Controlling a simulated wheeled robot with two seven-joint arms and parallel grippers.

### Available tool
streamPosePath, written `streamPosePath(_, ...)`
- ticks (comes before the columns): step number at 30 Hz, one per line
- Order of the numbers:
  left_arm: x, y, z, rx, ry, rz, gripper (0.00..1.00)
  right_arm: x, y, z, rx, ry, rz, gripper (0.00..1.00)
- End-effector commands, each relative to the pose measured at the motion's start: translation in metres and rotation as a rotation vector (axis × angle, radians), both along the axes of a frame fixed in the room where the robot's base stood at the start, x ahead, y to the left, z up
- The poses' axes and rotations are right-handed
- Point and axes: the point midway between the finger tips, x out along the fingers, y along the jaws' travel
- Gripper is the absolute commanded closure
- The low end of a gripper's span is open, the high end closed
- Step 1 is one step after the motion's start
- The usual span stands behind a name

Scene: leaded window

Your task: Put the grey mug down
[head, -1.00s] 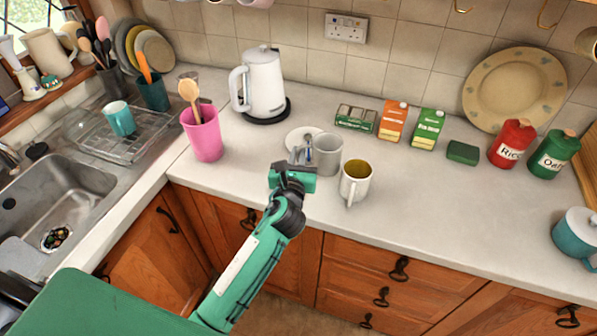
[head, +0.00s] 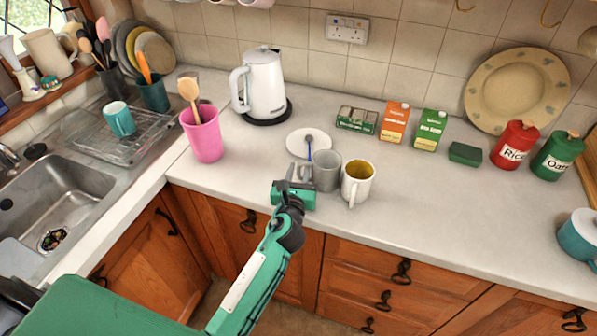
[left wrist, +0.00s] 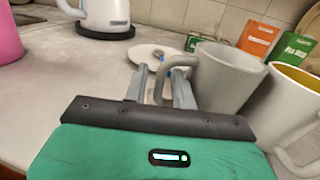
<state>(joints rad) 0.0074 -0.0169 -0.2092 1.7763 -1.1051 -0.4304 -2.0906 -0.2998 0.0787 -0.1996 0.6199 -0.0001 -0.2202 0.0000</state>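The grey mug (head: 326,173) stands upright on the counter, right beside the white mug (head: 357,184) with the yellow inside; I cannot tell whether the two touch. My left gripper (head: 294,173) is at the grey mug's left side, on the handle side. In the left wrist view, the fingers of my left gripper (left wrist: 161,82) are apart, with the handle of the grey mug (left wrist: 229,78) just ahead of and partly between them. The fingers do not appear to clamp the handle. My right gripper is not in view.
A white saucer (head: 297,148) with a blue-handled spoon (head: 309,147) lies behind the gripper. A pink utensil pot (head: 203,135) and a white kettle (head: 263,85) stand to the left. Cartons and canisters stand at the back right.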

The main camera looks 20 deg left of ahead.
Motion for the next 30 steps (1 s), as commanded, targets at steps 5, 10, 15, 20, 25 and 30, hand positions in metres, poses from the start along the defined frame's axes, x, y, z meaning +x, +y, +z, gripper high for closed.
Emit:
streamPosePath(5, 0.000, 0.000, 0.000, 0.000, 0.000, 0.000, 0.69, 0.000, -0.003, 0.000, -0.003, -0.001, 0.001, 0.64)
streamPosePath(10, 0.000, 0.000, 0.003, 0.000, 0.000, 0.000, 0.69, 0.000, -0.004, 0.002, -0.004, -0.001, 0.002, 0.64)
streamPosePath(15, -0.016, -0.002, 0.001, 0.001, 0.001, 0.001, 0.69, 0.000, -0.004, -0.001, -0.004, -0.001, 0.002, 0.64)
streamPosePath(20, -0.048, -0.008, 0.000, 0.001, 0.002, 0.000, 0.69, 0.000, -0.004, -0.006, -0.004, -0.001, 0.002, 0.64)
streamPosePath(25, -0.082, -0.014, 0.000, 0.000, 0.001, 0.000, 0.69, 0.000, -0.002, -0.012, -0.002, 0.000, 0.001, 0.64)
streamPosePath(30, -0.106, -0.018, 0.001, 0.000, 0.001, 0.000, 0.69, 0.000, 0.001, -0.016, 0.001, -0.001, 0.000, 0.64)
